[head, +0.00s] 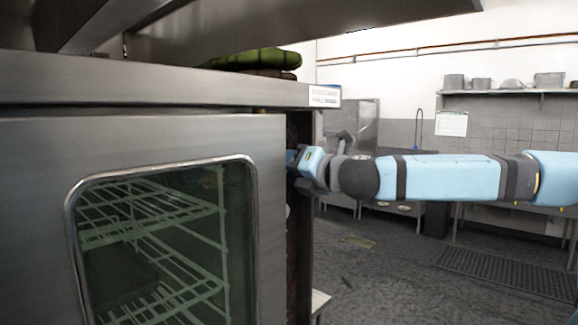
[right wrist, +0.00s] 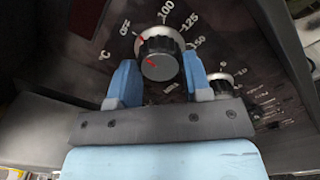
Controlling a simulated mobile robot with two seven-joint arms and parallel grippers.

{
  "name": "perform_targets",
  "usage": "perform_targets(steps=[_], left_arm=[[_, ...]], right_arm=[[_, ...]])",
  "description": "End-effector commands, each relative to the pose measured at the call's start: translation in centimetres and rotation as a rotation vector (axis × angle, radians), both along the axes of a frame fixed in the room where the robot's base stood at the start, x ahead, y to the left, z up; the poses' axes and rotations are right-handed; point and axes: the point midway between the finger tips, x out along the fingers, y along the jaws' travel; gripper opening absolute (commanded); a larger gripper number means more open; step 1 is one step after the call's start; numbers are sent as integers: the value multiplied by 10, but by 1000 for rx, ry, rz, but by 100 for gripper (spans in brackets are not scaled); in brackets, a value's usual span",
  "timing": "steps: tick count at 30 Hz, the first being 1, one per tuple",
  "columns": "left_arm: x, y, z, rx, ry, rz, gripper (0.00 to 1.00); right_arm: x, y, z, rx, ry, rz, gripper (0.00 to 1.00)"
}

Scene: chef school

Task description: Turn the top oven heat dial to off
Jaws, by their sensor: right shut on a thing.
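The top oven heat dial (right wrist: 160,55) is a round black and silver knob with a red mark, in the right wrist view. Printed around it are OFF, 100, 125 and 150. A red line on the dial's upper left side lies near OFF; another red mark is on its face. My right gripper (right wrist: 157,80) has its blue fingers on either side of the dial, shut on it. In the head view my right gripper (head: 297,160) reaches the right edge of the oven (head: 180,140), and the dial is hidden there. My left gripper is not in view.
A smaller dial (right wrist: 221,84) sits just right of the gripper on the same panel. The oven door with its window (head: 165,245) fills the left of the head view. A metal shelf overhangs above. Open floor (head: 400,270) lies to the right.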

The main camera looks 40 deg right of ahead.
Motion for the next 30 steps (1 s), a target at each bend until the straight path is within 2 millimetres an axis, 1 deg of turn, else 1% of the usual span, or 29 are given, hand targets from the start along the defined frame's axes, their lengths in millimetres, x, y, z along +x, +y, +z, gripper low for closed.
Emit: perform_targets(steps=[3,10,26,27,30], left_arm=[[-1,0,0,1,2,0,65],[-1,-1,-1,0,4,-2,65],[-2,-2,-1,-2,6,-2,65],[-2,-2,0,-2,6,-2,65],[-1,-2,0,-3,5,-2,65]], right_arm=[[0,0,1,-65,-6,0,21],[0,0,1,-137,-13,0,21],[0,0,1,-160,-16,-1,21],[0,0,1,-160,-16,-1,49],[0,0,1,-160,-16,-1,70]])
